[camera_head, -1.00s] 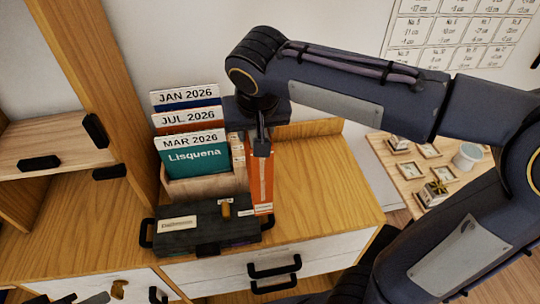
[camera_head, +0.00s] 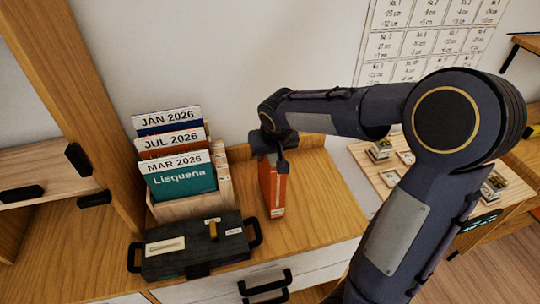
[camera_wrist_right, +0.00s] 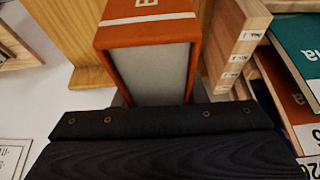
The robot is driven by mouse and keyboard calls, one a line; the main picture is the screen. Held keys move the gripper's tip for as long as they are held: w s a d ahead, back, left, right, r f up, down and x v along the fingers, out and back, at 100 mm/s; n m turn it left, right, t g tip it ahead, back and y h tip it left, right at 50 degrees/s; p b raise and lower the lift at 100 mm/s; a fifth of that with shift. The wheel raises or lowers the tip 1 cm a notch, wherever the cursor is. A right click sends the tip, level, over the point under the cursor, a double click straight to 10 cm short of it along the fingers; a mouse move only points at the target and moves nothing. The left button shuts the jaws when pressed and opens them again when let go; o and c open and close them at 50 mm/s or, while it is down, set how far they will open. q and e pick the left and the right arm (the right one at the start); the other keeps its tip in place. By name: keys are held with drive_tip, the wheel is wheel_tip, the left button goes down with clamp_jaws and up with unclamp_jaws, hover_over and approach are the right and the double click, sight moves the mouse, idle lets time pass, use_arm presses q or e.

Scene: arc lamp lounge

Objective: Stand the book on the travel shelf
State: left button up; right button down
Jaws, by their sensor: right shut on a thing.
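The orange book (camera_head: 272,186) stands upright on or just above the wooden cabinet top; I cannot tell if its foot touches. My right gripper (camera_head: 276,150) is shut on its upper part from above. In the right wrist view the orange book (camera_wrist_right: 145,34) shows its orange cover and pale page edges, partly behind the dark gripper body (camera_wrist_right: 165,125). A wooden shelf unit (camera_head: 50,172) is at the left of the head view; no label there marks it as the travel shelf. My left gripper is not in view.
A wooden rack (camera_head: 192,207) with several dated files stands left of the book. A dark case (camera_head: 195,243) with handles lies in front of it. A wooden post (camera_head: 85,105) rises at left. The cabinet top (camera_head: 320,215) is clear right of the book.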

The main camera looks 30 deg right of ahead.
drive_tip(key=shift+f, duration=0.5)
drive_tip(key=c, duration=0.9)
unclamp_jaws()
drive_tip(key=shift+f, duration=0.1)
